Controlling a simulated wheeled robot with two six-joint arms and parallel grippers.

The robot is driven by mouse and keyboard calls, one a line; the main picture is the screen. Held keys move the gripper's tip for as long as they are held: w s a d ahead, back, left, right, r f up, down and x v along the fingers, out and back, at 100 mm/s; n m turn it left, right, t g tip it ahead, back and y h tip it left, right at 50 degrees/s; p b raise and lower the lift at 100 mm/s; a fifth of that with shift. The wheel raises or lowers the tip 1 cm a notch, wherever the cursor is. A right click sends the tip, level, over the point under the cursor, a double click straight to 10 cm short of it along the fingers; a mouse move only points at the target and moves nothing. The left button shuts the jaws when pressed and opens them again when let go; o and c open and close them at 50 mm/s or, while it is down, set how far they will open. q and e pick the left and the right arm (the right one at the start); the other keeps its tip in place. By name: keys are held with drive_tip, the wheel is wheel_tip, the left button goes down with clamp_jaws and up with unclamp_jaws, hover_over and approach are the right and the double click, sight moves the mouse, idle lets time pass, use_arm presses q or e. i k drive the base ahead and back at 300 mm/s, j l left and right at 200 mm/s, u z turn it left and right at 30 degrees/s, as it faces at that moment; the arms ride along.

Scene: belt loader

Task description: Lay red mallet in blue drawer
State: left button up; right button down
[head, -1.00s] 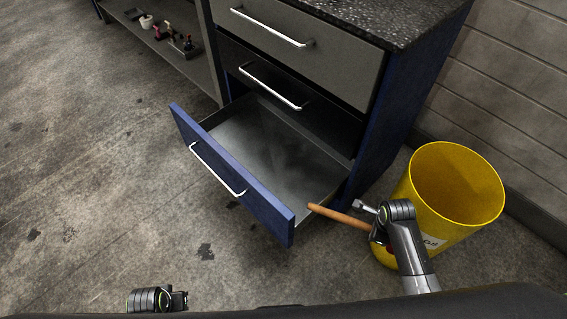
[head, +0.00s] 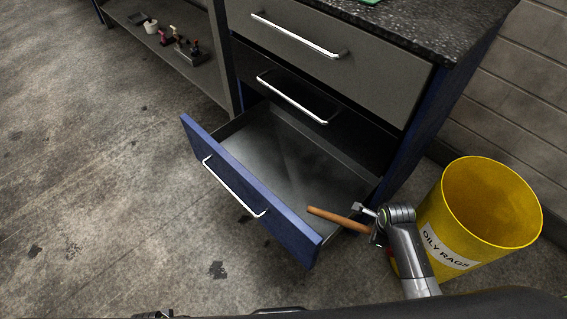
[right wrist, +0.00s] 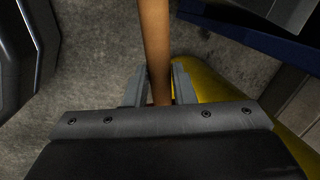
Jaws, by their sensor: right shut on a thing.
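The blue drawer (head: 243,187) is the bottom drawer of the cabinet, pulled open and empty, with a grey metal inside. My right gripper (head: 371,224) is at the drawer's right front corner, shut on the wooden handle of the mallet (head: 336,217). The handle also shows between the fingers in the right wrist view (right wrist: 157,50). Its free end points left, over the drawer's right side in the head view. The mallet's red head is mostly hidden behind my right arm. My left gripper (head: 165,314) is barely in view at the bottom edge; its fingers cannot be made out.
A yellow bin (head: 487,205) labelled "OILY RAGS" stands close to the right of my right arm. The cabinet's upper drawer (head: 340,65) and dark countertop (head: 430,30) are above the open drawer. A low shelf (head: 185,70) with small items is at the back left. The floor at left is clear.

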sight(278, 182)
drive_tip(key=i+j, duration=0.85)
drive_tip(key=j, duration=0.25)
